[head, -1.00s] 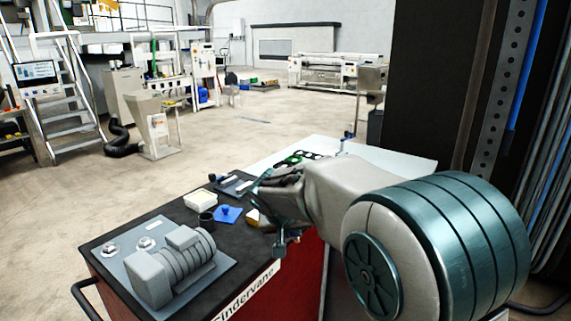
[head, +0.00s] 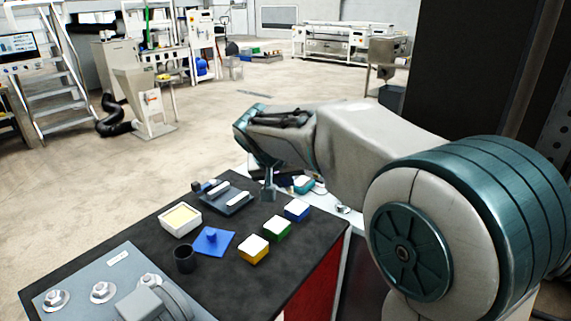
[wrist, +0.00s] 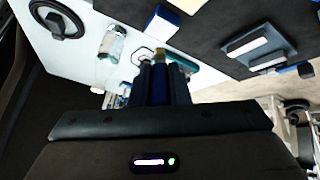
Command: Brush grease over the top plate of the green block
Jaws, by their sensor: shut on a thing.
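The green block (head: 277,229) stands on the dark bench top with a pale top plate, between a yellow block (head: 254,250) and a blue block (head: 297,211). The blue block also shows at the top of the wrist view (wrist: 161,22). My gripper (head: 268,195) is behind the blocks, near the bench's far right edge, apart from the green block. In the wrist view my gripper (wrist: 162,75) is shut on a slim dark blue handle with a yellowish end, seemingly the brush. Its bristles are not clear. A white tub (head: 180,219) holds pale yellow stuff, seemingly grease.
A black cup (head: 184,259), a blue pad with a knob (head: 214,241) and a dark plate with a white handle (head: 238,202) are on the bench. A grey machine plate (head: 75,285) fills its front left. A white surface with small items (wrist: 85,50) adjoins the bench.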

